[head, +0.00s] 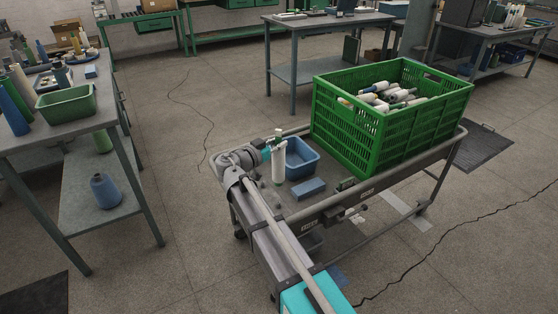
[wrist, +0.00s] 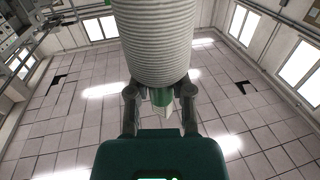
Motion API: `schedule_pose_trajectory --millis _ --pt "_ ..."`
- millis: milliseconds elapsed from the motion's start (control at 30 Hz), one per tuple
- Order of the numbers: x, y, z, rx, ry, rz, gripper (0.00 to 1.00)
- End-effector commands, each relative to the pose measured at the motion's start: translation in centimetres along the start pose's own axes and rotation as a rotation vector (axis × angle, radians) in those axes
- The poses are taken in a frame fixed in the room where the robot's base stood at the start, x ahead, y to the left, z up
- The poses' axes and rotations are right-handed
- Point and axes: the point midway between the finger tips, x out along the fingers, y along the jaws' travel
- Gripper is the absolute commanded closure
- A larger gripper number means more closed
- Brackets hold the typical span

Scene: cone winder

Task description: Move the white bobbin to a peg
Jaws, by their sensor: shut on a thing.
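The white bobbin (head: 279,166) stands roughly upright above the cart's left end in the head view. My gripper (head: 274,147) is shut on it near its top. In the wrist view the bobbin (wrist: 155,40) fills the top middle with ribbed white winding, and a green end shows between the fingers of my gripper (wrist: 159,93). The bobbin hides part of the blue bin's left side. Small upright shapes, possibly pegs, stand on the cart near its left end; I cannot tell them clearly. Whether the bobbin's lower end touches anything is unclear.
A green crate (head: 345,131) of bobbins stands on the cart's right part. A blue bin (head: 302,160) and a blue block (head: 309,188) lie close right of the bobbin. A table with a green tray (head: 67,105) and cones stands left, with open floor between.

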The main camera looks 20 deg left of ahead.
Motion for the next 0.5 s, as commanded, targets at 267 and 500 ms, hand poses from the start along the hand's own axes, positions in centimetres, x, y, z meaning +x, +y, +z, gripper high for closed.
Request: schedule_pose_trajectory --millis 267,500 --pt "-0.1 0.0 2.6 0.000 0.001 0.010 1.00" --pt "-0.1 0.0 2.7 0.000 0.001 0.011 1.00"
